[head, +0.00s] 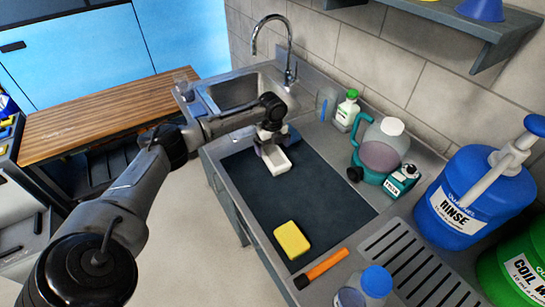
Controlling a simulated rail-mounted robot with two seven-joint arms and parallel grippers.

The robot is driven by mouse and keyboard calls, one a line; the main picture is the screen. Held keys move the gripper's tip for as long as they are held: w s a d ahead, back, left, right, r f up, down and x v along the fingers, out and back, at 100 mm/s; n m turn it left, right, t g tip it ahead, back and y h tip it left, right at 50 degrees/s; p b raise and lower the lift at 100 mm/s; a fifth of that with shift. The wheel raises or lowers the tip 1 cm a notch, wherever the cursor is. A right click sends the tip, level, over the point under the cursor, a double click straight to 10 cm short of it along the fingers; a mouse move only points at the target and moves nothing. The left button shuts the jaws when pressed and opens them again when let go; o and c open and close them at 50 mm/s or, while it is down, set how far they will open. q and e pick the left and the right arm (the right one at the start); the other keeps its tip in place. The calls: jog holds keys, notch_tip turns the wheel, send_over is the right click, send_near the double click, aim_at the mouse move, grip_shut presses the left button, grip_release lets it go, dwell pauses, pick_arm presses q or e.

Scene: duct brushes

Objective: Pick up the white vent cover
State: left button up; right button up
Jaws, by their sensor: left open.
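A small white rectangular piece, which looks like the white vent cover (279,165), lies at the far end of the dark mat (310,210) beside the sink. My left gripper (270,147) is open and points down directly over its far end. The gripper hides part of the white piece. I cannot tell whether the fingers touch it. My right gripper is not in view.
A yellow sponge (292,240) lies on the mat's near part, with an orange-handled tool (322,269) beyond its edge. The sink (235,92) is behind my gripper. A green-capped bottle (347,111), a jug (383,146) and a blue rinse container (470,195) line the right side. The mat's middle is clear.

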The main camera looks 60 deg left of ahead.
aim_at(272, 153)
pick_arm(q)
notch_tip(272, 153, down, 4)
jog(key=shift+f+b, duration=0.1)
jog(key=shift+b, duration=0.35)
jog(key=shift+c, duration=0.4)
jog(key=c, duration=1)
jog(key=shift+o, duration=0.2)
jog(key=shift+w+r, duration=0.1)
jog(key=shift+r, duration=0.7)
notch_tip(272, 153, up, 3)
jog(key=shift+f+p, duration=0.2)
jog(key=shift+p, duration=0.4)
jog(key=w+d+r+p, duration=0.2)
jog(key=w+d+r, duration=0.5)
jog(key=d, duration=0.1)
jog(key=shift+w+d, duration=0.35)
jog(key=shift+w, duration=0.05)
